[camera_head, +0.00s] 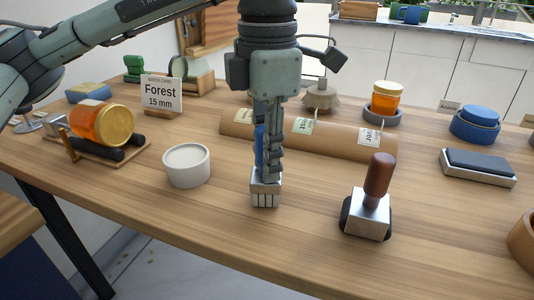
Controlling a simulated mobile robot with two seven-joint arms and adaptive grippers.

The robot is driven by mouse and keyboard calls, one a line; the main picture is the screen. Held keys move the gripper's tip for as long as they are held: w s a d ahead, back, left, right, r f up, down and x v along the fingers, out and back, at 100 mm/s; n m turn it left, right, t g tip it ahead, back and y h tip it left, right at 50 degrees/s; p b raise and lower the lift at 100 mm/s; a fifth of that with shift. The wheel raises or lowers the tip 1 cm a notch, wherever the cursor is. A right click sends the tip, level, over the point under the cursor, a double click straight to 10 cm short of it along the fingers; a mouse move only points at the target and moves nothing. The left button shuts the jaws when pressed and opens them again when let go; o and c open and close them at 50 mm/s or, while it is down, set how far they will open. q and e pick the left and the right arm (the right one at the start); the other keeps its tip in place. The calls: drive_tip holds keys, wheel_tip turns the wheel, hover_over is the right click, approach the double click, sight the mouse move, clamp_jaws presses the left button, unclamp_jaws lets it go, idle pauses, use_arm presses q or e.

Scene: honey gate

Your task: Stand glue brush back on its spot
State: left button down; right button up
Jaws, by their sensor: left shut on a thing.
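My left gripper (267,165) points straight down over the middle of the table. It is shut on the glue brush, whose blue handle (259,146) shows upright along the left side of the fingers. Most of the brush is hidden by the fingers. A silvery ribbed block (265,190) shows at the lower end of the fingers; I cannot tell whether it is part of the brush or whether it touches the table. A white pot (187,167) with a pale filling stands just left of the gripper. My right gripper is not in view.
A brown roll (335,139) with paper labels lies behind the gripper. A stamp with a brown handle (379,177) stands to the right. A honey jar (101,123) lies on a cradle at left, near the "Forest" card (161,93). The front middle of the table (300,245) is clear.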

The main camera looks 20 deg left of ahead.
use_arm(q)
drive_tip(key=shift+f, duration=0.25)
drive_tip(key=c, duration=1.3)
unclamp_jaws()
drive_tip(key=shift+o, duration=0.2)
drive_tip(key=shift+r, duration=0.1)
drive_tip(key=shift+r+p, duration=2.3)
drive_tip(key=shift+r, duration=1.65)
